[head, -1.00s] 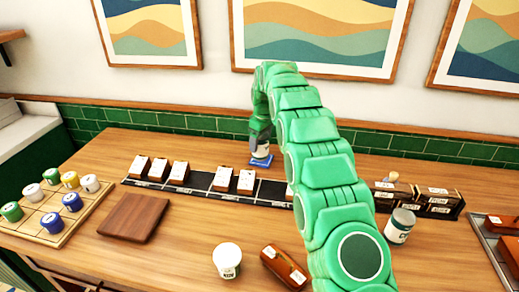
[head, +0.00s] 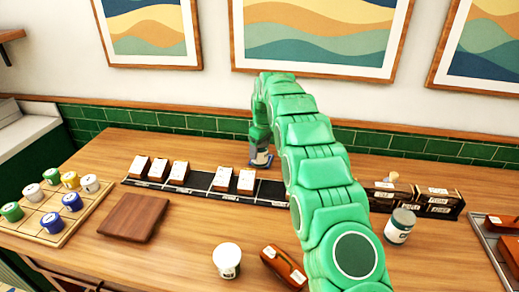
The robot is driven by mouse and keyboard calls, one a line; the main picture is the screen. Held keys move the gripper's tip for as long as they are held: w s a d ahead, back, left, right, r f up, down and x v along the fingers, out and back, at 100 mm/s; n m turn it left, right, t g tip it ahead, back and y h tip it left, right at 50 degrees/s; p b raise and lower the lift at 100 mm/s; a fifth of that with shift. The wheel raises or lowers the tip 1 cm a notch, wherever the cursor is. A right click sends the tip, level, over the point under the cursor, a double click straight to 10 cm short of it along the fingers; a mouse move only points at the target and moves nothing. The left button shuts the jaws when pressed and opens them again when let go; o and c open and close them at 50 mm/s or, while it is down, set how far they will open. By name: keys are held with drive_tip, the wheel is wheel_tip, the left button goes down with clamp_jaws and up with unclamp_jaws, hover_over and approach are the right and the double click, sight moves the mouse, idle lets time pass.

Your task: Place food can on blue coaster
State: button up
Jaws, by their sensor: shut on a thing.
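My gripper (head: 259,146) is at the far side of the counter, beyond the dark strip of boxes, pointing down. It is shut on a small can (head: 262,158), mostly covered by the fingers. A little blue shows at the can's place, but the blue coaster is not clear there. I cannot tell whether the can touches the coaster or the counter.
A dark strip (head: 207,186) with several boxes lies just in front of the gripper. A wooden board (head: 133,217), a tray of coloured pots (head: 35,232), a white-lidded tub (head: 227,261) and a grey-lidded can (head: 400,226) stand nearer. A tiled wall (head: 200,123) is behind.

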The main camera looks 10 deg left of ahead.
drive_tip(key=o, duration=1.4)
drive_tip(key=shift+f, duration=0.1)
drive_tip(key=r, duration=0.7)
drive_tip(key=d+r, duration=0.1)
drive_tip(key=r, duration=0.2)
drive_tip(key=shift+s+r, duration=0.2)
drive_tip(key=shift+r, duration=0.1)
drive_tip(key=shift+s+d+r, duration=0.15)
drive_tip(key=shift+r, duration=0.6)
